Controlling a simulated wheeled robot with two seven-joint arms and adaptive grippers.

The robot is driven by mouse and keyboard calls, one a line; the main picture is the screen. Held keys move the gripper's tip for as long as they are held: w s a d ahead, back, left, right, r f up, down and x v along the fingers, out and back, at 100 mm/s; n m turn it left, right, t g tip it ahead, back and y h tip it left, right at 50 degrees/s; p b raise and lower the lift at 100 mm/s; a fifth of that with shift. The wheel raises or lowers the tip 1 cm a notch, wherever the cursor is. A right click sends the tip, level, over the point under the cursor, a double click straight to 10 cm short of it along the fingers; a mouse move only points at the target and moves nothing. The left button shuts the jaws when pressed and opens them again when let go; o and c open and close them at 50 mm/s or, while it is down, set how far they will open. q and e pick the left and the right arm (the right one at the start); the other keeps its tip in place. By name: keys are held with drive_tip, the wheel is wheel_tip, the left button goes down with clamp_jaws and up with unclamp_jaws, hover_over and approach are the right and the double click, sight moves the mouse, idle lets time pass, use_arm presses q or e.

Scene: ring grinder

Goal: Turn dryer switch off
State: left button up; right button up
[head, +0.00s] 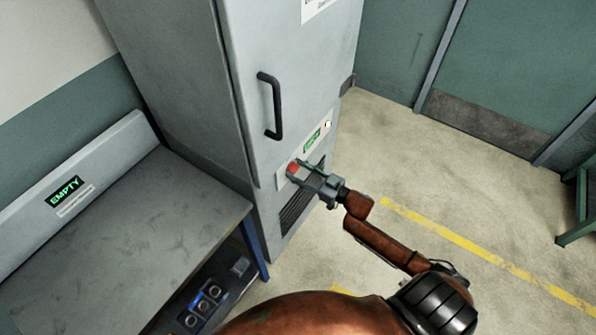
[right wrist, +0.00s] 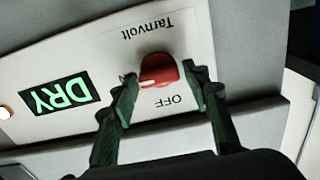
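The dryer switch is a red knob (right wrist: 160,72) on a white panel (right wrist: 185,30) that appears upside down in the right wrist view. Its white mark points left, toward a label mostly hidden by a finger; "OFF" shows below and right of it. My right gripper (right wrist: 160,82) has one green-grey finger on each side of the knob. The right finger is very close to it or touching; a small gap seems to show at the left. In the head view my right gripper (head: 300,172) covers part of the red knob (head: 292,168). My left gripper is out of view.
The green display (right wrist: 60,95) reads "DRY", beside a lit lamp (right wrist: 5,112). The grey cabinet (head: 180,70) has a black door handle (head: 272,105). A grey bench (head: 130,225) with an "EMPTY" display (head: 65,191) stands at left.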

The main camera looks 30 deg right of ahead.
drive_tip(key=c, duration=0.8)
drive_tip(key=shift+n, duration=0.5)
drive_tip(key=n+p, duration=0.1)
drive_tip(key=n, duration=0.6)
drive_tip(key=shift+s+a+f+n, duration=0.1)
drive_tip(key=shift+a+n, duration=0.05)
drive_tip(key=shift+n, duration=0.15)
drive_tip(key=n, duration=0.4)
drive_tip(key=shift+f, duration=0.1)
drive_tip(key=n+b, duration=0.1)
drive_tip(key=n, duration=0.4)
drive_tip(key=shift+f+b, duration=0.1)
drive_tip(key=shift+b, duration=0.25)
drive_tip(key=shift+n, duration=0.4)
